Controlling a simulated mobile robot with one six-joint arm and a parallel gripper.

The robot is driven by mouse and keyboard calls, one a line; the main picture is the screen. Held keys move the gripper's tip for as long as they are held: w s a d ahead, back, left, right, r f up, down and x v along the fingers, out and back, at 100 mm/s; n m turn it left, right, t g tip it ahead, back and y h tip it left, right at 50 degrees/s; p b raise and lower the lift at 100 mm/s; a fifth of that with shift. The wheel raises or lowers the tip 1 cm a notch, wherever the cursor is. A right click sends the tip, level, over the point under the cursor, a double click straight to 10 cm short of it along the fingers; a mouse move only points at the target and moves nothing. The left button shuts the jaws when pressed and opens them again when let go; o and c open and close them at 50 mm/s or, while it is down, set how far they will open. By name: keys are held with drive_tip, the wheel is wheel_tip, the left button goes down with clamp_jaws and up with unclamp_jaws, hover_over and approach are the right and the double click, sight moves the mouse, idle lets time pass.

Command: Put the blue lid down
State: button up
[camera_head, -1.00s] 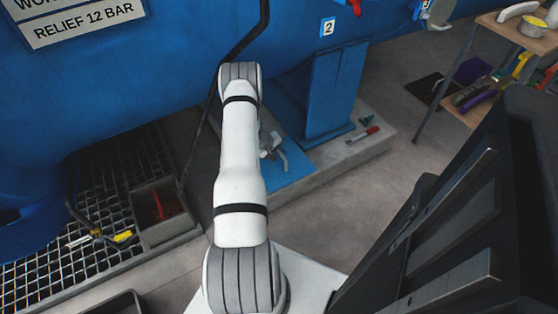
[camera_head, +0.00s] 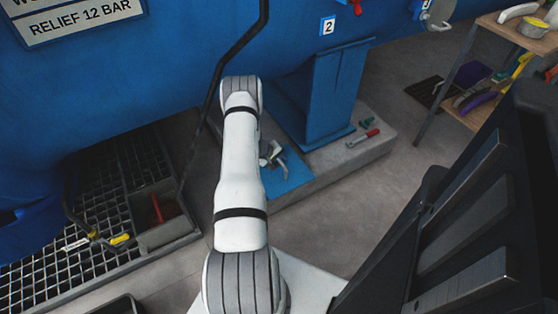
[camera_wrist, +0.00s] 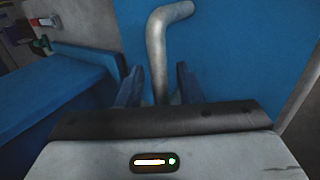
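The blue lid (camera_head: 290,178) appears as a flat blue panel lying on the concrete plinth beside the blue support leg. Grey metal parts (camera_head: 272,153) show on it, partly hidden by my arm. In the wrist view a broad blue surface (camera_wrist: 235,60), which seems to be the lid, fills the right, with a bent grey bar (camera_wrist: 157,50) like a handle in front of it. My gripper (camera_wrist: 159,84) has its two fingers apart on either side of this bar, with gaps visible. In the head view I cannot clearly tell my gripper from the grey parts.
The blue support leg (camera_head: 325,95) stands close to the lid. A floor grating (camera_head: 50,265) and a grey bin (camera_head: 163,230) are at left. A shelf with tools (camera_head: 480,115) is at right.

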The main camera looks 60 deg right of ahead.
drive_tip(key=shift+o, duration=0.3)
drive_tip(key=shift+r, duration=0.25)
drive_tip(key=p+v, duration=0.4)
drive_tip(key=v, duration=0.7)
drive_tip(key=shift+w+a+r, duration=0.2)
drive_tip(key=shift+a+r, duration=0.05)
drive_tip(key=shift+r, duration=0.05)
